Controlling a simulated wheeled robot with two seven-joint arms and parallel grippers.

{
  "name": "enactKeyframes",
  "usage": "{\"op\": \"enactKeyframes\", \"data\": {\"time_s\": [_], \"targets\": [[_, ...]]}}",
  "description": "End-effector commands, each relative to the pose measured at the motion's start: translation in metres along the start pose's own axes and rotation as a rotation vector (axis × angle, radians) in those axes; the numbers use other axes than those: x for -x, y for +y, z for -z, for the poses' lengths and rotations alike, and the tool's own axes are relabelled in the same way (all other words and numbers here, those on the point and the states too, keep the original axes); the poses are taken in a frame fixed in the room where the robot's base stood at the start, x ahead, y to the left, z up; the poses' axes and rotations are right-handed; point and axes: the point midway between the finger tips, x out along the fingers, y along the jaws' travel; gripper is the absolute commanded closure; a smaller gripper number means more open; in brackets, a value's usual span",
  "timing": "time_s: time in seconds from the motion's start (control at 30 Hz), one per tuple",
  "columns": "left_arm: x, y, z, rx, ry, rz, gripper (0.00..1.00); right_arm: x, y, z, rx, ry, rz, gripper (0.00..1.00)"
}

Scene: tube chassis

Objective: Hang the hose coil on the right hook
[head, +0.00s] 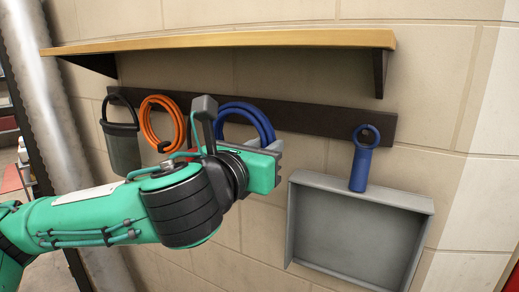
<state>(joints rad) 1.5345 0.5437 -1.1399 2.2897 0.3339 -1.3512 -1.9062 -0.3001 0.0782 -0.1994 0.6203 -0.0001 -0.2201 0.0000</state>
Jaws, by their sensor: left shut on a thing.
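A blue hose coil (259,112) shows in front of the dark hook rail (318,121); its lower part is hidden behind my left gripper (277,150). The gripper is shut on the blue coil, though the fingers' contact is mostly hidden. Any hook behind the blue coil is hidden by my gripper, so I cannot tell whether the coil is on one. My right gripper is out of view.
A dark bucket (123,151) hangs at the rail's left end. A grey dustpan (350,232) hangs by its blue handle (361,166) at the right end. A wooden shelf (230,40) juts out above, with a dark bracket (379,73). A metal pipe (50,120) stands at left.

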Motion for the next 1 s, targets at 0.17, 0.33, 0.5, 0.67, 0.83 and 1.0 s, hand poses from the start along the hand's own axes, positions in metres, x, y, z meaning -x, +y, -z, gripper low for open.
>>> {"op": "enactKeyframes", "data": {"time_s": [0.17,0.33,0.5,0.67,0.83,1.0], "targets": [[-0.011,0.000,0.000,-0.001,-0.003,0.000,1.00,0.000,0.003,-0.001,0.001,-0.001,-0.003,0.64],[-0.021,0.000,0.001,-0.001,-0.003,0.000,1.00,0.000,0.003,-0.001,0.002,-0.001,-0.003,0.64],[-0.030,0.000,0.002,-0.001,-0.003,0.000,1.00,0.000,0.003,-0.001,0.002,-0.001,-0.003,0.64],[-0.039,0.000,0.002,-0.001,-0.003,0.000,1.00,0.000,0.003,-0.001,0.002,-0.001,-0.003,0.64],[-0.049,-0.001,0.003,-0.001,-0.003,0.000,1.00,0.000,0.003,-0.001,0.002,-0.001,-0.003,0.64],[-0.057,-0.001,0.008,-0.001,-0.003,0.000,1.00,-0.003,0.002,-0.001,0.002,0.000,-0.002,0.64]]}}
